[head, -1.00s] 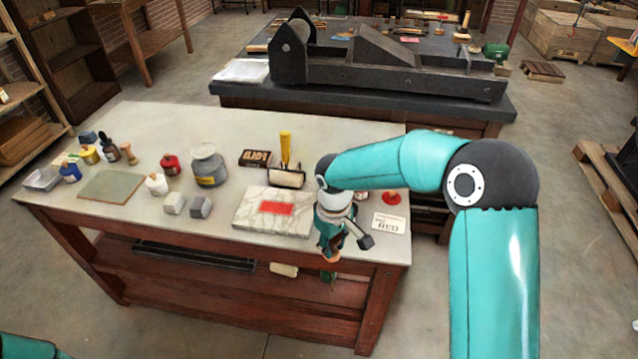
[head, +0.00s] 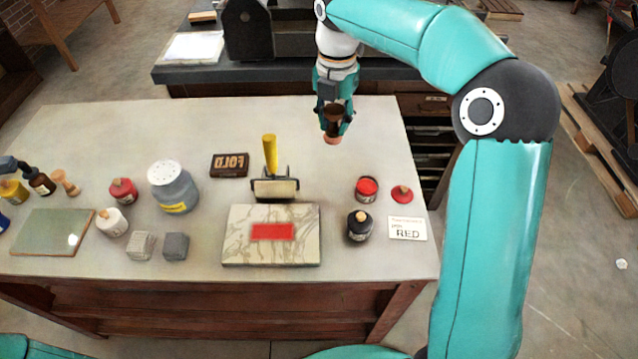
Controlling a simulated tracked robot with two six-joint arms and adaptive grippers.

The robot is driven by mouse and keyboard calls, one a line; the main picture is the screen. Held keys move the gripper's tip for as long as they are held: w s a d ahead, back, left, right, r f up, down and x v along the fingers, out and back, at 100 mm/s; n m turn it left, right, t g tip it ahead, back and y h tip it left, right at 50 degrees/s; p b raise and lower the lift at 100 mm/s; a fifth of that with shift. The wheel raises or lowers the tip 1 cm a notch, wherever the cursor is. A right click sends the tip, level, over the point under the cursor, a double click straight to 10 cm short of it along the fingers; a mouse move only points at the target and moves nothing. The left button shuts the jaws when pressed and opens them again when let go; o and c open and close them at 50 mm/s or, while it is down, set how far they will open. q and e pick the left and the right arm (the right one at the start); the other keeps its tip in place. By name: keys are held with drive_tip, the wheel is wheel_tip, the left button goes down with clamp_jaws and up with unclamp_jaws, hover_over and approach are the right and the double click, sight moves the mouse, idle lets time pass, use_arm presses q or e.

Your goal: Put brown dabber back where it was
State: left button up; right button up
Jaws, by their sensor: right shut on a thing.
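My right gripper (head: 334,112) is shut on the brown dabber (head: 333,137). The dabber shows a dark brown part between the fingers and a lighter, rounded brown end below them. The gripper points down and holds it above the back part of the table, right of the yellow-handled roller (head: 270,155). The fingers hide part of the dabber. My left gripper is not in view.
A marble slab (head: 240,222) with a red patch lies at the front. An open red tin (head: 367,188), red lid (head: 402,194), black bottle (head: 360,226) and RED card (head: 408,229) are at right. A grey jar (head: 176,190) stands left. The back is clear.

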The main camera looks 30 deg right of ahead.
drive_tip(key=shift+w+f, duration=0.1)
drive_tip(key=shift+f, duration=0.3)
wheel_tip(320, 180, down, 15)
drive_tip(key=shift+a+f, duration=0.1)
drive_tip(key=shift+f, duration=0.05)
wheel_tip(320, 180, down, 4)
drive_tip(key=shift+w+r, duration=0.1)
drive_tip(key=shift+r, duration=0.1)
drive_tip(key=o, duration=1.2)
drive_tip(key=shift+f, duration=0.1)
